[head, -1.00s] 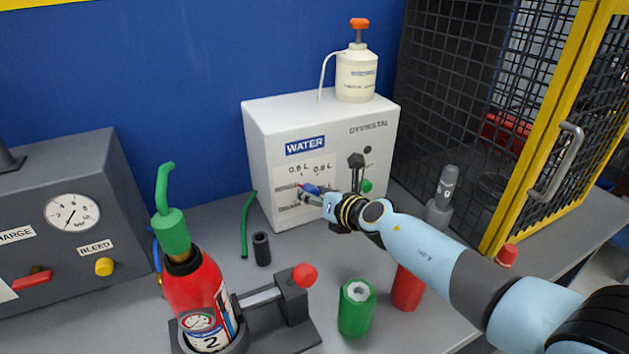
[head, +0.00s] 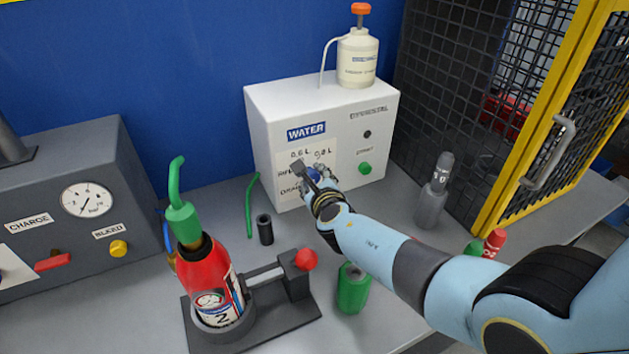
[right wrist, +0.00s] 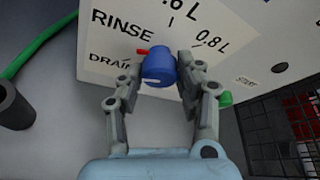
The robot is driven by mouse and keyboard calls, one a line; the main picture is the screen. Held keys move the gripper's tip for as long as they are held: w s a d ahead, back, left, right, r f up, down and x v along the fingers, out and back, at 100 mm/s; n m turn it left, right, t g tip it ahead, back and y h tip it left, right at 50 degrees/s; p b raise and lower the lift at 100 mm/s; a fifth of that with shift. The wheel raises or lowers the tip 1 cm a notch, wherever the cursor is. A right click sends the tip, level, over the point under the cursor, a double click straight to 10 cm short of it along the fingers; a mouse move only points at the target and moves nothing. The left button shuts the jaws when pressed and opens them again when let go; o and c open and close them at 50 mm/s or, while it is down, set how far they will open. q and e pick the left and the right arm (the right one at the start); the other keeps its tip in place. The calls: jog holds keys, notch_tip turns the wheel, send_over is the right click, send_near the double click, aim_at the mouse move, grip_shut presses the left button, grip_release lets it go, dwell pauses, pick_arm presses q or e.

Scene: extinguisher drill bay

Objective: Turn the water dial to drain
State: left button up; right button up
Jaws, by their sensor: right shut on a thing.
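The white water box (head: 262,130) stands at the back of the bench with a label panel on its front. My right gripper (head: 312,176) is at that panel, with its fingers closed on either side of the blue dial (right wrist: 159,66). In the right wrist view, the dial's red pointer (right wrist: 143,51) sticks out to the left, between the words RINSE (right wrist: 122,24) and DRAIN (right wrist: 108,62). I cannot tell exactly which mark it meets. The dial is partly hidden by the gripper in the head view. My left gripper is not in view.
A green button (head: 365,168) sits on the box, right of the dial. A white pump bottle (head: 357,60) stands on top. A red extinguisher (head: 206,275) is in a clamp stand at front left. A mesh cage (head: 450,100) stands close on the right.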

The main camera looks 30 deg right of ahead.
jog(key=shift+f+n+t+h+b, duration=0.1)
jog(key=shift+n+t+h+b, duration=0.2)
jog(key=shift+n+h+b, duration=0.8)
jog(key=shift+n, duration=0.5)
jog(key=shift+y, duration=0.3)
jog(key=o, duration=1.1)
jog(key=shift+a, duration=0.1)
jog(key=shift+o, duration=0.2)
notch_tip(320, 180, up, 10)
jog(key=shift+r, duration=0.1)
